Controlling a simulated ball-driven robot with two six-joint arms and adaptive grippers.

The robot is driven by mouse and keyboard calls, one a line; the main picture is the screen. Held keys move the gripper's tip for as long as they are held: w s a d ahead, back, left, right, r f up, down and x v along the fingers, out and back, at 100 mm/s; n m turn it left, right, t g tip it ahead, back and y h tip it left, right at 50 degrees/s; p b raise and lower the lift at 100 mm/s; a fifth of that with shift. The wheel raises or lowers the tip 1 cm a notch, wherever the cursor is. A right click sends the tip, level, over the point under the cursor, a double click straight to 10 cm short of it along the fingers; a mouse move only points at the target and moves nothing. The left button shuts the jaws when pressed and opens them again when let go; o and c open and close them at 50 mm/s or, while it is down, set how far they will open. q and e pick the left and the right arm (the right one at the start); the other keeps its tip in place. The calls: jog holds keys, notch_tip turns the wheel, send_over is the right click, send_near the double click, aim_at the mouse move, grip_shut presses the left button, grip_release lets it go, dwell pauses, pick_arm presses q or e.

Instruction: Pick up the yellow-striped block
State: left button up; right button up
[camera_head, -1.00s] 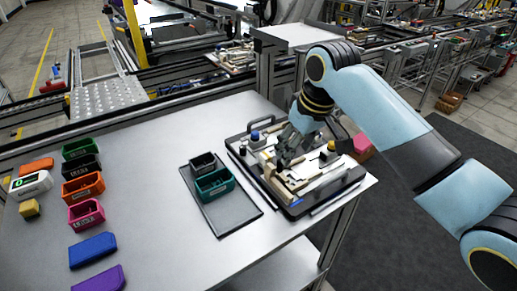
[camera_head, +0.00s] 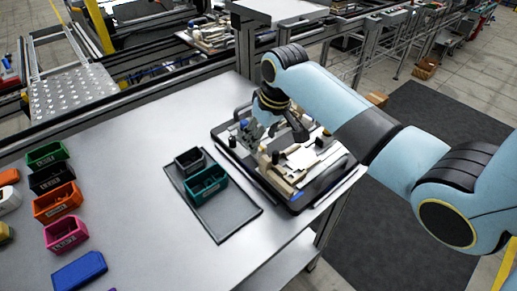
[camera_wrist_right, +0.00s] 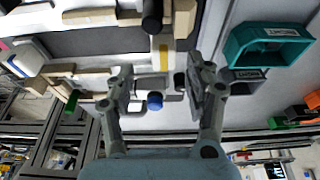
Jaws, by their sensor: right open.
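In the right wrist view, a pale block with a yellow stripe (camera_wrist_right: 163,52) lies on the fixture, just beyond my right gripper's fingers. A dark round knob (camera_wrist_right: 152,16) is beside it. My right gripper (camera_wrist_right: 160,88) is open, with nothing seen held between its fingers. A blue-topped cylinder (camera_wrist_right: 155,101) shows below, in the gap between the fingers. In the head view my right gripper (camera_head: 278,130) is over the back-left part of the black fixture tray (camera_head: 312,200). I cannot make out the striped block there. My left gripper is not in view.
A dark tray (camera_head: 232,226) with a grey bin (camera_head: 190,160) and a teal bin (camera_head: 207,185) stands left of the fixture. Several coloured bins, including an orange one (camera_head: 57,203), line the left side. The table (camera_head: 130,165) between is clear.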

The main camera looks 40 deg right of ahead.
aim_at(262, 148)
jog(key=x, duration=0.4)
jog(key=shift+s+a, duration=0.15)
jog(key=shift+a, duration=0.05)
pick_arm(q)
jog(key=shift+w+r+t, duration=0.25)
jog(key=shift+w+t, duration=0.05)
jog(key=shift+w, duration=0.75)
pick_arm(e)
jog(key=shift+r, duration=0.1)
jog(key=c, duration=0.4)
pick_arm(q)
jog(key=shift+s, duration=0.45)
pick_arm(e)
grip_shut()
